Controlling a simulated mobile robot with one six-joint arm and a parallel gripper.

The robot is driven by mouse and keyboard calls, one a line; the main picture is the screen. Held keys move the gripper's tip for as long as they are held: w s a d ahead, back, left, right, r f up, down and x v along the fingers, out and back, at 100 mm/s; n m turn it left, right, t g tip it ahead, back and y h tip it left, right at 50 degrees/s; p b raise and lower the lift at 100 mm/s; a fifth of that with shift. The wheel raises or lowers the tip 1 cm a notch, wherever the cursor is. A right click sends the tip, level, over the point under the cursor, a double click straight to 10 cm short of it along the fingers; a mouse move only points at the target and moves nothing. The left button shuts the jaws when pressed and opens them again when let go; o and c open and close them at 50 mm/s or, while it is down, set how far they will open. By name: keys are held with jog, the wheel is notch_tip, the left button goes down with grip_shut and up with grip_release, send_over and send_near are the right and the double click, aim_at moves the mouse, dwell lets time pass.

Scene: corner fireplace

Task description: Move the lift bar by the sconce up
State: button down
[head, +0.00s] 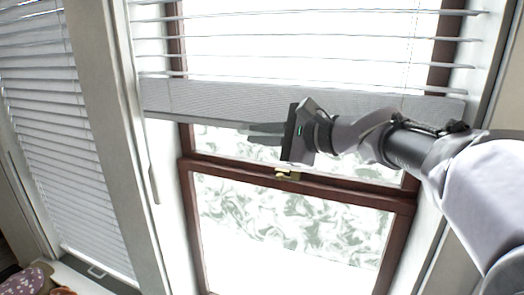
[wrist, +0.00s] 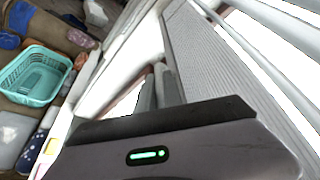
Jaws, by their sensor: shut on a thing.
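The lift bar (head: 200,103) is the wide grey bottom rail of the raised blind in the middle of the head view. It hangs across the upper part of a brown-framed window and tilts slightly down to the right. My gripper (head: 252,133) is at the bar's lower edge, near its middle, with its fingers pointing left. It is shut on the bar, though the exact contact is hard to see. In the wrist view the bar (wrist: 205,60) runs along the right of my fingers (wrist: 160,88). No sconce shows in either view.
Open slats (head: 310,42) hang above the bar. The window has a brass latch (head: 287,174). A turquoise basket (wrist: 35,75) stands on the floor.

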notch_tip(320, 180, up, 7)
jog(key=p, duration=0.3)
jog(key=shift+f, duration=0.1)
jog(key=c, duration=1.5)
grip_release()
jog(key=shift+d, duration=0.1)
jog(key=b+v, duration=0.2)
jog(key=v, duration=1.5)
jog(key=shift+s, duration=0.25)
